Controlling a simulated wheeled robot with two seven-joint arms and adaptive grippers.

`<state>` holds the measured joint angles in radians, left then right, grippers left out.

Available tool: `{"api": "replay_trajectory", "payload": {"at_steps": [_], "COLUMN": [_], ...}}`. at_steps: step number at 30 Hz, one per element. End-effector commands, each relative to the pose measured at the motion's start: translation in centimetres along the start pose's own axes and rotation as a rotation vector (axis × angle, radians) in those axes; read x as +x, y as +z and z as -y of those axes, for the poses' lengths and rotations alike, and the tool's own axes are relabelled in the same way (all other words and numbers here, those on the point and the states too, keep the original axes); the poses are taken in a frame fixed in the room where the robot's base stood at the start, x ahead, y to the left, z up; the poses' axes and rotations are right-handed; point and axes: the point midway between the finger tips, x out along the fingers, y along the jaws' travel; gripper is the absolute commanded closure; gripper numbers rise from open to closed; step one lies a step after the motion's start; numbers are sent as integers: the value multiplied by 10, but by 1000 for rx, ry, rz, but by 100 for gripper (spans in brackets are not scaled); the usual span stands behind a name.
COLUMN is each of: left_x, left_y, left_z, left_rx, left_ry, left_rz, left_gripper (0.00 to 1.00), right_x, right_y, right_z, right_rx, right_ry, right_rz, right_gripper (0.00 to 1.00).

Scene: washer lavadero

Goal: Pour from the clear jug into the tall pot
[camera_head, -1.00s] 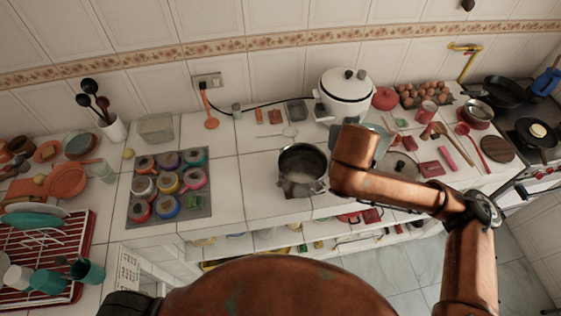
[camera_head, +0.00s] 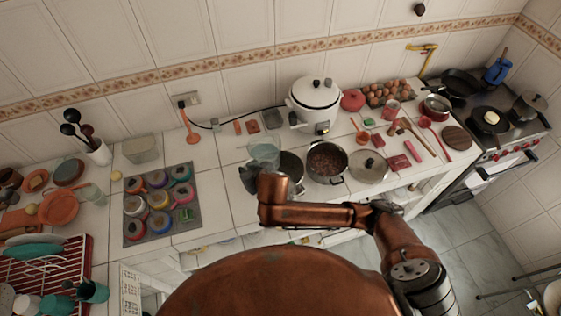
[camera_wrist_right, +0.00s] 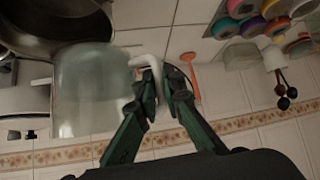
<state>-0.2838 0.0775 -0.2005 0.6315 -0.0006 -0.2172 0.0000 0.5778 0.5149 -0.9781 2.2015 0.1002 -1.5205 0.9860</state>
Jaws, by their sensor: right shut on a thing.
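The clear jug (camera_head: 265,153) is up above the counter, roughly upright, just left of and partly over a dark-inside pot (camera_head: 291,164). My right gripper (camera_head: 249,174) is shut on the jug's handle; in the right wrist view the gripper (camera_wrist_right: 162,80) pinches the pale handle beside the jug's clear body (camera_wrist_right: 88,90). A pot rim with a dark inside (camera_wrist_right: 55,28) shows beyond the jug there. The dark-inside pot is partly hidden by my arm and the jug. Whether the jug holds liquid cannot be told. My left gripper is out of view.
A pot with brown contents (camera_head: 327,158) stands right of the dark-inside pot, with a glass lid (camera_head: 369,166) beside it. A white rice cooker (camera_head: 316,100) stands behind. A tray of colourful mugs (camera_head: 161,204) is to the left; bare counter (camera_head: 215,190) lies between.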

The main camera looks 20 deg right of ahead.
Motion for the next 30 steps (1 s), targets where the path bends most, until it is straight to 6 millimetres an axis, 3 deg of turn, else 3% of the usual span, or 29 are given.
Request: {"api": "replay_trajectory", "payload": {"at_steps": [1, 12, 21, 30], "left_x": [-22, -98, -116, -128], "left_y": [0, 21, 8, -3], "left_z": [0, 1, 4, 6], "left_rx": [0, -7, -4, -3], "left_ry": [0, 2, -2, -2], "left_rz": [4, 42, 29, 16], "left_gripper": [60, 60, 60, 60], "right_x": [-8, -42, -61, -70], "right_y": [7, 76, 97, 83], "right_z": [6, 51, 68, 60], "right_rx": [-12, -131, -170, -112], "right_ry": [-22, -145, -184, -238], "right_rz": [4, -30, -46, -19], "right_gripper": [100, 100, 100, 100]}}
